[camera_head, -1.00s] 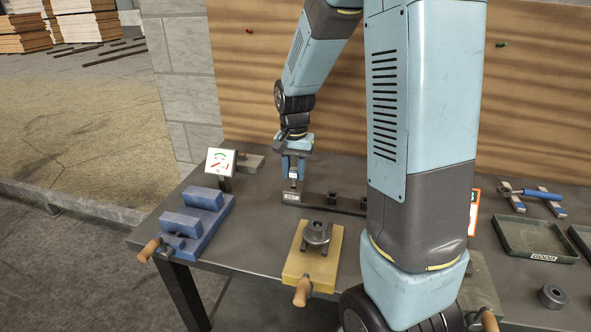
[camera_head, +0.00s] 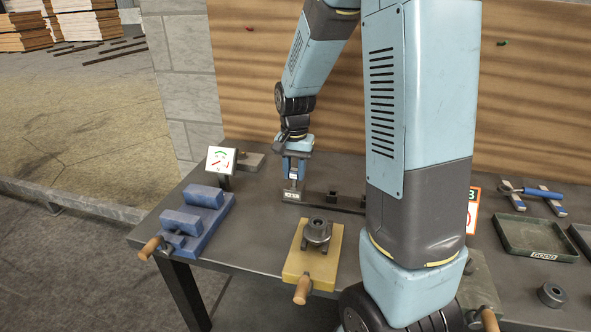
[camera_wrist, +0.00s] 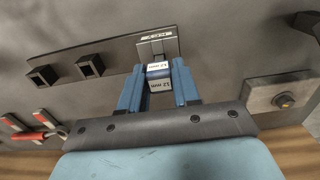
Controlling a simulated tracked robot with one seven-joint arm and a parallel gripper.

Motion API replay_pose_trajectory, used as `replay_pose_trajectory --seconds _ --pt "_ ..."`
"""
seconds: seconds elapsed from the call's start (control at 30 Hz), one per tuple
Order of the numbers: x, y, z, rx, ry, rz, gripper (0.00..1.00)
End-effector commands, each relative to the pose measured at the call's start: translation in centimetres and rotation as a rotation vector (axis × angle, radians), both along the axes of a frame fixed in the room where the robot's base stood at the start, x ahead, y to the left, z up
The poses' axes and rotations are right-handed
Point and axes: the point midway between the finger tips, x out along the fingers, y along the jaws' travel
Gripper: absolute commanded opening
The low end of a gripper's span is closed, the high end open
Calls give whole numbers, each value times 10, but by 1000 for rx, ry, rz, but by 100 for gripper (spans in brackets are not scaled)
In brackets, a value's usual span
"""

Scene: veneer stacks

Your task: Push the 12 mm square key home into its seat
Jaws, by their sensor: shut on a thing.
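The wrist view shows the strip (camera_wrist: 112,62) with two dark square holders and the labelled end just beyond the key. I cannot tell whether the key touches the strip. A dark round hub (camera_head: 317,232) sits on a yellow fixture (camera_head: 298,263) nearer me. The key's seat cannot be made out.
A blue clamp block (camera_head: 193,222) and a small gauge sign (camera_head: 220,160) stand to the left. A green tray (camera_head: 535,238), a blue-handled tool (camera_head: 543,192) and a dark ring (camera_head: 552,294) lie at the right. My arm hides the middle right of the bench.

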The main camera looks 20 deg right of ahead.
Motion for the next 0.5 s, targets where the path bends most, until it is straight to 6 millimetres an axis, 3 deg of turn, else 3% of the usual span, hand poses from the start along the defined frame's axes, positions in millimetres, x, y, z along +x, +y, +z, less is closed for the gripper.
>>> replay_pose_trajectory --seconds 0.5 --pt "0 -1 -10 0 0 -1 0"
